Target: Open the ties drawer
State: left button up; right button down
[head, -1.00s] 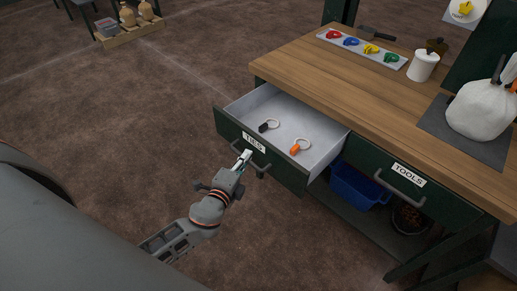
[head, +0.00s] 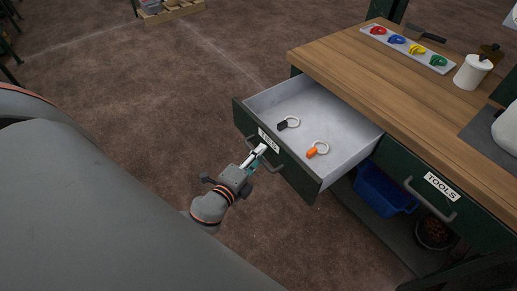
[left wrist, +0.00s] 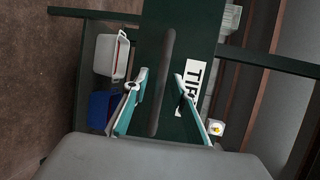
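The ties drawer (head: 295,168) is pulled well out of the workbench. Its dark green front has a white label and a grey bar handle (head: 268,163). Inside its grey tray lie a black-ended ring tie (head: 287,123) and an orange-ended ring tie (head: 317,149). My left gripper (head: 262,150) is at the drawer front by the handle. In the left wrist view its teal fingers (left wrist: 162,105) are apart, on either side of the handle bar (left wrist: 163,80), with gaps showing. The label (left wrist: 193,88) is partly hidden by a finger. My right gripper is not in view.
The closed tools drawer (head: 425,190) is to the right, with a blue bin (head: 384,190) below. The wooden benchtop (head: 400,85) carries a tray of coloured items (head: 408,48) and a white canister (head: 472,72). Brown floor in front of the drawer is clear.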

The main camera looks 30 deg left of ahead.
pick_arm(q)
jog(key=shift+s, duration=0.1)
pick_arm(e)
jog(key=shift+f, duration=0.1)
pick_arm(q)
jog(key=s+r, duration=0.2)
jog(key=s, duration=0.9)
jog(key=shift+s+d, duration=0.3)
